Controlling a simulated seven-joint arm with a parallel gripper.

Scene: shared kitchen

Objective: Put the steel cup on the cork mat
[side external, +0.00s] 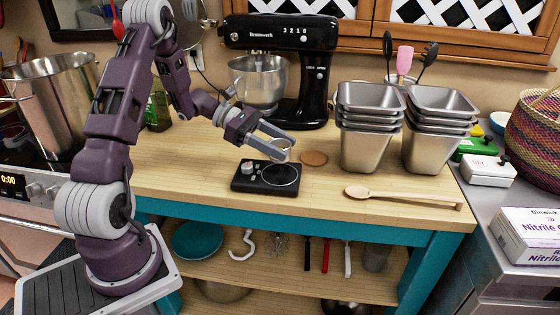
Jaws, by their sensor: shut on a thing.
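My gripper (285,147) is shut on the steel cup (280,156), a small silvery vessel that is partly hidden by the fingers. The cup is at the back edge of the black device's round plate, as seen in the side view; I cannot tell whether it touches anything below. The cork mat (314,158) is a small flat brown disc on the wooden worktop, just right of my gripper. Nothing stands on the mat.
The black device (248,183) with a knob and round plate sits just in front of my gripper. A black stand mixer (315,75) stands behind. Stacked steel pans (366,150) rise right of the mat. A wooden spoon (400,197) lies at front right.

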